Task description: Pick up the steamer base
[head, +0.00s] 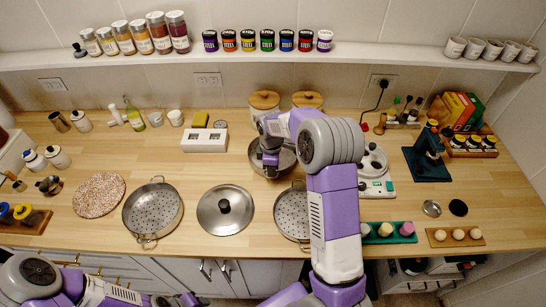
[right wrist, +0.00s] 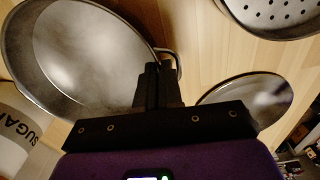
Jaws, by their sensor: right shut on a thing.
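The steamer base (head: 288,160) is a round, plain metal pot near the back middle of the counter. My right gripper (head: 270,166) is at its front rim, and my right arm covers part of the pot. In the right wrist view the steamer base (right wrist: 85,60) shows its smooth grey inside and a wire loop handle (right wrist: 178,68). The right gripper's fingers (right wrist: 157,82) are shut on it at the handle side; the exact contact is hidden. My left gripper (head: 185,300) is low at the bottom edge, away from the pot and partly cut off.
A domed lid (head: 225,210) lies at front centre, between two perforated steamer trays (head: 153,210) (head: 291,213). Two wooden-lidded canisters (head: 264,99) stand behind the pot. A white box (head: 205,140) is to its left and a white appliance (head: 375,180) to its right.

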